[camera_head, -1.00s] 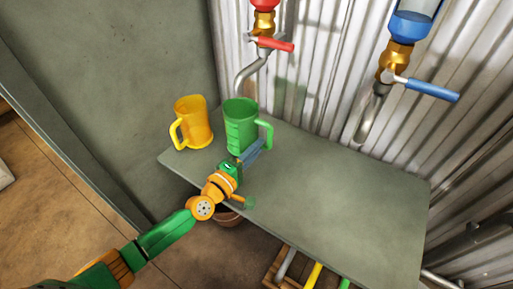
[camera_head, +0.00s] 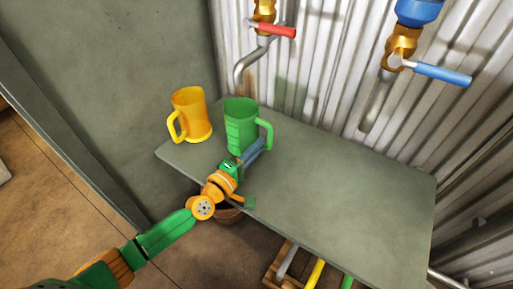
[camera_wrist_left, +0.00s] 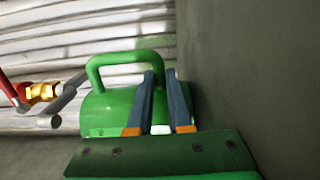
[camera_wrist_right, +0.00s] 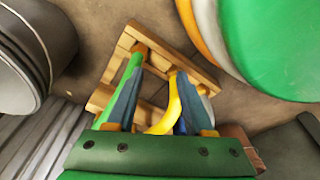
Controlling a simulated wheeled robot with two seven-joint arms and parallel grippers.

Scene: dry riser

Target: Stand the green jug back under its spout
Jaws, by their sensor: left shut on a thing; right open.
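The green jug (camera_head: 240,128) is upright at the rear left part of the grey shelf (camera_head: 330,190), right of the yellow jug (camera_head: 192,115). I cannot tell whether its base touches the shelf. My left gripper (camera_head: 257,147) is shut on its handle; in the left wrist view the fingers (camera_wrist_left: 163,85) cross the handle (camera_wrist_left: 125,58). A red-lever tap's bent spout (camera_head: 246,66) hangs behind the green jug. A blue-lever tap's spout (camera_head: 374,108) hangs farther right. My right gripper (camera_wrist_right: 159,62) is open below shelf level, outside the head view.
The yellow jug stands close by on the left. The shelf's middle and right are clear. A corrugated wall (camera_head: 330,80) backs it and a grey panel (camera_head: 110,80) flanks it. A wooden crate (camera_wrist_right: 135,35) and a metal bin (camera_wrist_right: 30,55) are in the right wrist view.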

